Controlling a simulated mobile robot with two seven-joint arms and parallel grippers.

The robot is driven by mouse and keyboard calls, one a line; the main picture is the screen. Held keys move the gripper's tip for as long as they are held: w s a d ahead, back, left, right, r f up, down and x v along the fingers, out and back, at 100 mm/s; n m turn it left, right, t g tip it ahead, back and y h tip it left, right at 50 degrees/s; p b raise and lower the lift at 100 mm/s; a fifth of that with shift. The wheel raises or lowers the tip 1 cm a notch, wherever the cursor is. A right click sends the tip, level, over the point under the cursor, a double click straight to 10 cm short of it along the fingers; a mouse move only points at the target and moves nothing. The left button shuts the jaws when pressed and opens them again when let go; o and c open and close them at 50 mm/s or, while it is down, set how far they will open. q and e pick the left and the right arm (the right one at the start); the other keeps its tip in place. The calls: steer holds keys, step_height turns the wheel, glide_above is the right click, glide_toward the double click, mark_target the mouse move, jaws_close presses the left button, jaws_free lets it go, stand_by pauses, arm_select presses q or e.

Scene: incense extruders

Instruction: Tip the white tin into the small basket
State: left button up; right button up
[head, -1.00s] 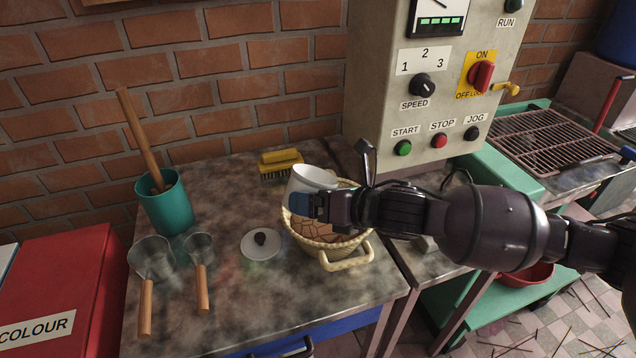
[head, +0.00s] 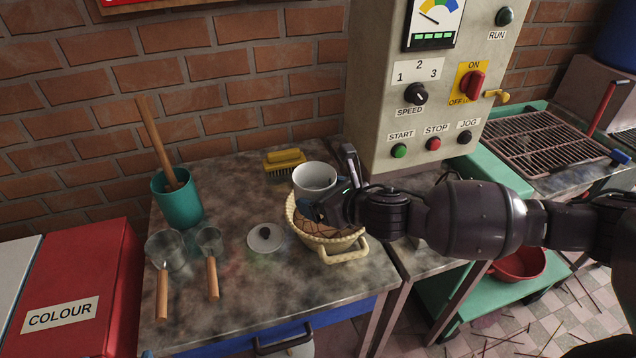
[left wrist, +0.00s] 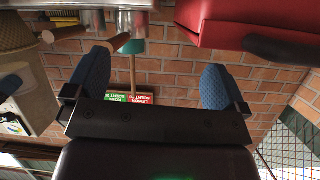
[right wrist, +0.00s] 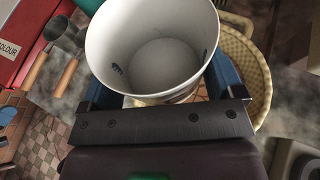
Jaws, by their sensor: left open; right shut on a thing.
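The white tin (head: 314,180) is held in my right gripper (head: 328,207), above the back part of the small basket (head: 327,240). In the head view it stands nearly upright with its mouth up. In the right wrist view the tin (right wrist: 152,50) is between the two blue fingers, and its inside looks white and empty apart from small bluish marks. The basket is cream and woven, with a brown, crack-patterned inside; the gripper hides part of it. My left gripper (left wrist: 155,90) is open and empty, away from the tin and basket.
A white lid with a dark knob (head: 265,238) lies left of the basket. A yellow brush (head: 284,160) lies behind it. The control box (head: 430,100) rises at the back right.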

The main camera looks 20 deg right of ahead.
mark_target(330, 186)
steer(key=shift+r+p, duration=1.55)
steer(key=shift+r, duration=0.25)
arm_select(q)
steer(key=r, duration=0.4)
steer(key=shift+w+r, duration=0.25)
steer(key=shift+r, duration=0.1)
arm_select(e)
steer(key=shift+f, duration=0.1)
steer(key=shift+d, duration=0.1)
